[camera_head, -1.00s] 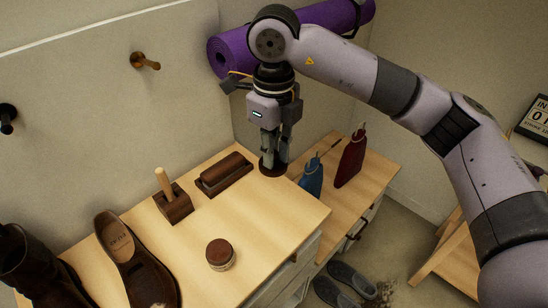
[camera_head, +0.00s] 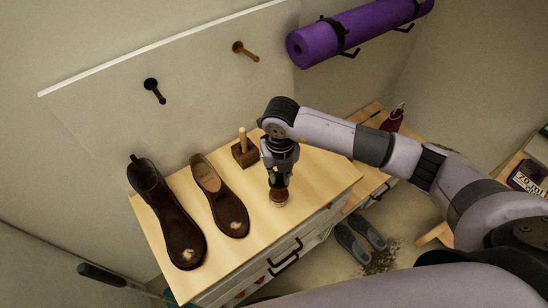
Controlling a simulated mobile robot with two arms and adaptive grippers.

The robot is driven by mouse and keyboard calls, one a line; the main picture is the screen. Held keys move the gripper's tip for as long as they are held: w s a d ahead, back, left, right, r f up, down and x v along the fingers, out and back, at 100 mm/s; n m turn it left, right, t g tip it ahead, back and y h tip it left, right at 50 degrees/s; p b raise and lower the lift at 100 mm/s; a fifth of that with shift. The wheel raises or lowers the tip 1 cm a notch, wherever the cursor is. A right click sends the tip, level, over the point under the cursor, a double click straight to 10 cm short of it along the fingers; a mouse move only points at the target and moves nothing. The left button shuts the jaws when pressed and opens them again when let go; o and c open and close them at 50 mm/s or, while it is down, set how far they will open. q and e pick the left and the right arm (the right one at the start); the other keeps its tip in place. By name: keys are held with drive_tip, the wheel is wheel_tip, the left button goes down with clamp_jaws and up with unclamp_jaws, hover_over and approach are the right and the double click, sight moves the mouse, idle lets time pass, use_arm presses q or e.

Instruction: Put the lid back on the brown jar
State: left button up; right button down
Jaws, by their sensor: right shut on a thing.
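The small brown jar (camera_head: 279,199) stands on the light wooden bench top, near its front edge right of the shoes. My right gripper (camera_head: 278,182) points down directly over it, shut on the dark lid. The lid is mostly hidden between the fingers and the jar's top. Lid and jar are very close in the picture; I cannot tell whether they touch or whether the lid is seated. My left gripper is not in view.
A brown boot (camera_head: 170,220) and a low shoe (camera_head: 221,200) stand left of the jar. A wooden block with an upright handle (camera_head: 244,150) stands behind. A purple rolled mat (camera_head: 355,32) hangs on the wall. Grey slippers (camera_head: 359,239) lie on the floor.

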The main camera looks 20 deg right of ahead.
sight(279, 192)
drive_tip(key=shift+d+f+b, duration=0.15)
drive_tip(key=shift+f+b, duration=0.45)
drive_tip(key=shift+f, duration=0.75)
wheel_tip(279, 192, down, 2)
drive_tip(key=shift+f+b, duration=0.25)
drive_tip(key=shift+b, duration=0.95)
drive_tip(key=shift+f+b, duration=0.6)
drive_tip(key=shift+f, duration=0.1)
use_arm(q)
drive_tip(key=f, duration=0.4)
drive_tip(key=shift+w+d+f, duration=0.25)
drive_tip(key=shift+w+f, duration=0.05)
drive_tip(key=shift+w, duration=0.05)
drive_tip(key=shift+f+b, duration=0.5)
use_arm(e)
drive_tip(key=shift+f, duration=0.2)
drive_tip(key=c, duration=1.5)
unclamp_jaws()
